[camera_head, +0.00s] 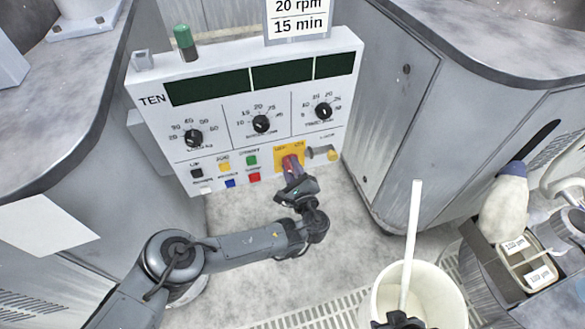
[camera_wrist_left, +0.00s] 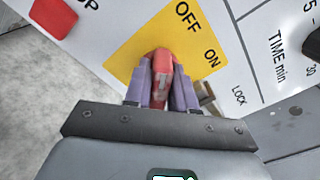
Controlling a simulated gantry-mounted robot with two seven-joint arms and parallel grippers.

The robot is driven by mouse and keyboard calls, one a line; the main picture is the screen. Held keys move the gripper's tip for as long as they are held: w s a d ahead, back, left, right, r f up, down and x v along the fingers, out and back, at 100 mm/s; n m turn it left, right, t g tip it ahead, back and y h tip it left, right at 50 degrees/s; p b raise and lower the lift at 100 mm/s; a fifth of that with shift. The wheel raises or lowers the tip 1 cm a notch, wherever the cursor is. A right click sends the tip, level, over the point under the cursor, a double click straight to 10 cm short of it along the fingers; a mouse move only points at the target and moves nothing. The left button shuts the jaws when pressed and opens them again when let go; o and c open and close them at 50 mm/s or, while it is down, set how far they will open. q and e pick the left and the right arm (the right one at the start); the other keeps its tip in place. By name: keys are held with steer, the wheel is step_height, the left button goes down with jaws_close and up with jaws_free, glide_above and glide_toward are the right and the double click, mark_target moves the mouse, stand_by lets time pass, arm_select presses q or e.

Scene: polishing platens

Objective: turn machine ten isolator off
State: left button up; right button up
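The white machine panel marked TEN (camera_head: 150,99) stands at the centre of the head view. Its isolator is a red handle (camera_head: 291,162) on a yellow plate (camera_head: 281,152) marked OFF and ON. In the left wrist view, the red handle (camera_wrist_left: 161,68) stands in front of the yellow plate (camera_wrist_left: 125,60). My left gripper (camera_head: 292,172) is at the handle, its purple fingers (camera_wrist_left: 161,85) closed against both sides of it. The fingers hide part of the handle, and I cannot tell exactly which mark it points to. A dark part at the bottom edge, perhaps my right gripper (camera_head: 400,321), is mostly cut off.
A lock hasp with a brass part (camera_head: 332,154) sits just right of the isolator. Knobs and coloured buttons lie above and left. A white bucket (camera_head: 452,302) with a white stick (camera_head: 412,235) stands front right. Grey cabinets flank the panel.

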arm_select(q)
jaws_close()
steer(key=shift+n+p, duration=0.5)
steer(key=shift+p, duration=0.1)
steer(key=o, duration=0.6)
jaws_free()
